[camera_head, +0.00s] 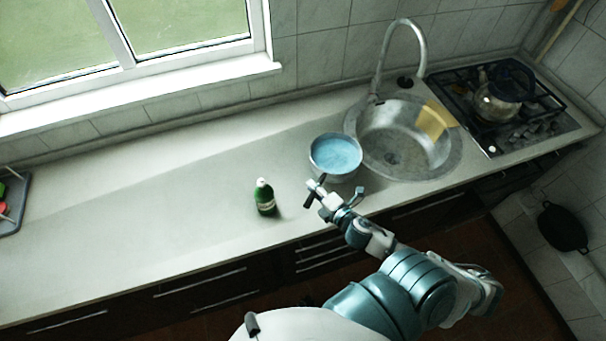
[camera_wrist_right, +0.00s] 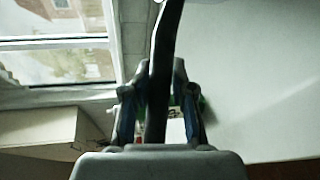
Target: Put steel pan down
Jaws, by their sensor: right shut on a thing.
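The steel pan (camera_head: 336,155) is a round metal vessel with a light blue inside, left of the sink over the counter's front part. My right gripper (camera_head: 322,191) is at the pan's near side, shut on its dark handle. In the right wrist view, the long dark handle (camera_wrist_right: 160,75) runs upward between the two fingers of the gripper (camera_wrist_right: 158,100). The pan's body lies mostly outside that view. Whether its base touches the counter cannot be told. My left gripper is not in view.
A green bottle (camera_head: 264,197) with a white cap stands left of the pan. The steel sink (camera_head: 400,165) and tap (camera_head: 420,50) are to the right, then a stove (camera_head: 540,130) with a glass pot (camera_head: 497,103).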

